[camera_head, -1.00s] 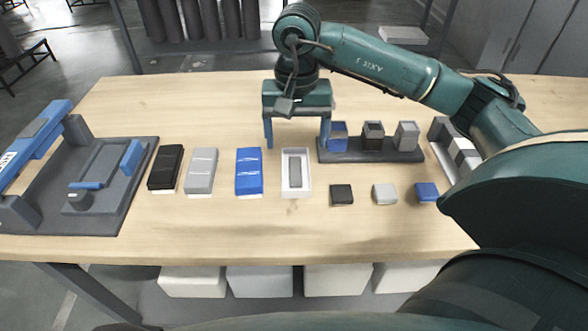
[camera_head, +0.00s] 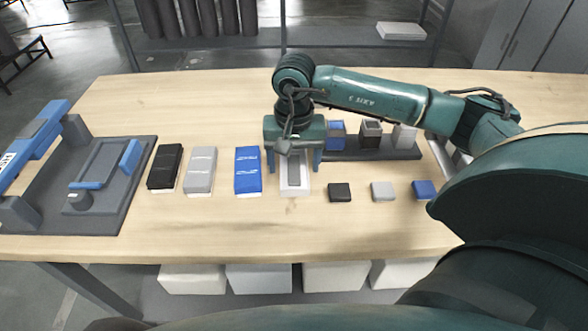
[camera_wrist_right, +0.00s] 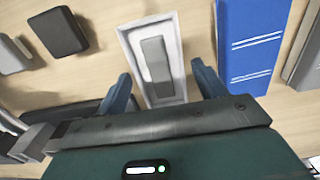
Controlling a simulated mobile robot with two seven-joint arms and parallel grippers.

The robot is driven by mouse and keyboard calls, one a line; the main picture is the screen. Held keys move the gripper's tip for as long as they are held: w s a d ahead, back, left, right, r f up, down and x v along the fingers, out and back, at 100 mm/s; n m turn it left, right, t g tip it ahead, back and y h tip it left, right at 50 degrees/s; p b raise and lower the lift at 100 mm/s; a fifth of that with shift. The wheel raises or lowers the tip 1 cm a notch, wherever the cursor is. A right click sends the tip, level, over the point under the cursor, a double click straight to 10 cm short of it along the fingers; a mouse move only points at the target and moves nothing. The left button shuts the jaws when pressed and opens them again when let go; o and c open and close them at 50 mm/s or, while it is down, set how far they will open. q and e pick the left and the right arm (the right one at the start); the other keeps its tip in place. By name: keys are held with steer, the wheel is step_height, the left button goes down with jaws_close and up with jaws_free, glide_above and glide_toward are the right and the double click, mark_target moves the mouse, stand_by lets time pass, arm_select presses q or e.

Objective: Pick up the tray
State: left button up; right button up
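The tray (camera_head: 295,188) is a small white open box with a grey block inside. It lies on the wooden table between the blue box and the small black lid. It also shows in the right wrist view (camera_wrist_right: 128,38), tilted in the picture. My right gripper (camera_head: 294,168) is open, with its blue fingers on either side of the tray's far part. In the right wrist view the fingertips of my right gripper (camera_wrist_right: 160,80) straddle the tray with gaps on both sides. Whether they touch the table is unclear. My left gripper is not in view.
A blue box (camera_head: 248,170) stands close to the tray's left, with grey (camera_head: 201,170) and black (camera_head: 165,167) boxes beyond. Small black (camera_head: 340,192), grey (camera_head: 383,191) and blue (camera_head: 424,189) lids lie to the right. A dark rack (camera_head: 372,154) stands behind them. A grey fixture (camera_head: 120,190) is at left.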

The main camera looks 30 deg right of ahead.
steer(key=c, duration=0.9)
